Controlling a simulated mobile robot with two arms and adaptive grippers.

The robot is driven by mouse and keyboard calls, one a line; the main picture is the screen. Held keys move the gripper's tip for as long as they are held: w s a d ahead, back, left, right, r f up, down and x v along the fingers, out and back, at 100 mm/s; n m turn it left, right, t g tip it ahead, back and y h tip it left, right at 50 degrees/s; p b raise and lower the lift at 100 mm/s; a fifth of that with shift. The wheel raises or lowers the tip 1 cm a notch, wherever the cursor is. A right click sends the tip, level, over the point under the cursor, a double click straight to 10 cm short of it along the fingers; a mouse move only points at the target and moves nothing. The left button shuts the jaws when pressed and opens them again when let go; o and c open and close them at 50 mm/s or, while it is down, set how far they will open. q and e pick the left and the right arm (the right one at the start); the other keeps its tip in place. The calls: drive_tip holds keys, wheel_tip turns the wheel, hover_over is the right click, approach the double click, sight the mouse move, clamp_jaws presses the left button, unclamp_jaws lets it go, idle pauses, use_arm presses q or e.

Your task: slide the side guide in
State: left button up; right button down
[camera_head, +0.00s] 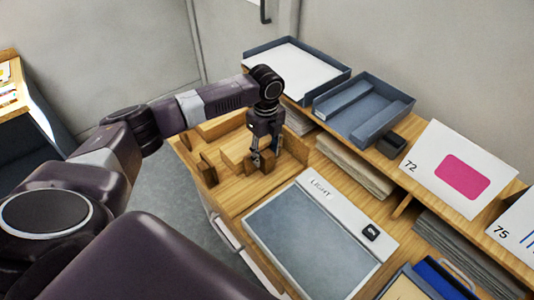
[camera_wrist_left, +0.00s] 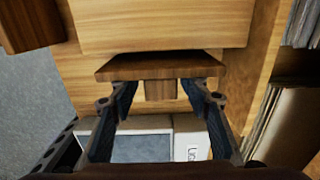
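A wooden jig with several loose-looking blocks stands on the wooden table (camera_head: 240,197) in the head view. My left gripper (camera_head: 262,158) points down at it, close to a pale wooden block (camera_head: 235,148). In the left wrist view, my left gripper (camera_wrist_left: 158,100) is open, its two fingers spread wide. A brown wooden plate (camera_wrist_left: 160,67) with a small wooden knob (camera_wrist_left: 160,90) lies ahead, the knob between the fingers with gaps on both sides. This looks like the side guide, but I cannot be certain. My right gripper is out of view.
A light pad (camera_head: 310,240) lies in front of the jig. Grey-blue trays (camera_head: 365,105) stand on the shelf behind, above stacked sheets (camera_head: 355,165). A card marked 72 (camera_head: 455,165) stands at the right. Grey floor (camera_head: 185,190) shows left of the table.

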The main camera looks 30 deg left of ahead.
sight(266, 153)
use_arm(q)
drive_tip(key=shift+w+r, duration=0.1)
drive_tip(key=shift+r, duration=0.05)
wheel_tip(266, 153, up, 12)
idle(0.6)
drive_tip(key=shift+f, duration=0.2)
